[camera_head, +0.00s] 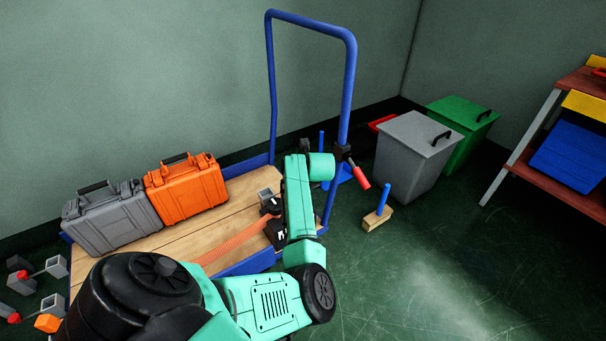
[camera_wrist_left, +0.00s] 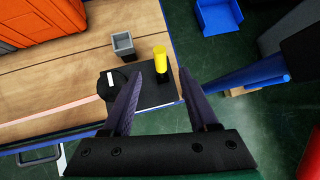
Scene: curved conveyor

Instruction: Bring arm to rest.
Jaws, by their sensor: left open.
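My teal left arm (camera_head: 299,205) reaches over the wooden cart near its blue upright handle; its gripper is mostly hidden behind the arm in the head view. In the left wrist view my left gripper (camera_wrist_left: 160,90) is open, its two dark fingers apart with nothing gripped. Beyond them a yellow cylinder (camera_wrist_left: 160,58) stands on a black block (camera_wrist_left: 152,92) on the cart. I cannot tell the height of the fingers above it. My right gripper is not in view.
The cart (camera_head: 150,238) carries a grey case (camera_head: 108,218), an orange case (camera_head: 186,190) and a small grey box (camera_wrist_left: 123,44). The blue handle (camera_head: 348,85) rises close to my arm. Grey (camera_head: 412,160) and green (camera_head: 462,128) bins stand right; floor at lower right is clear.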

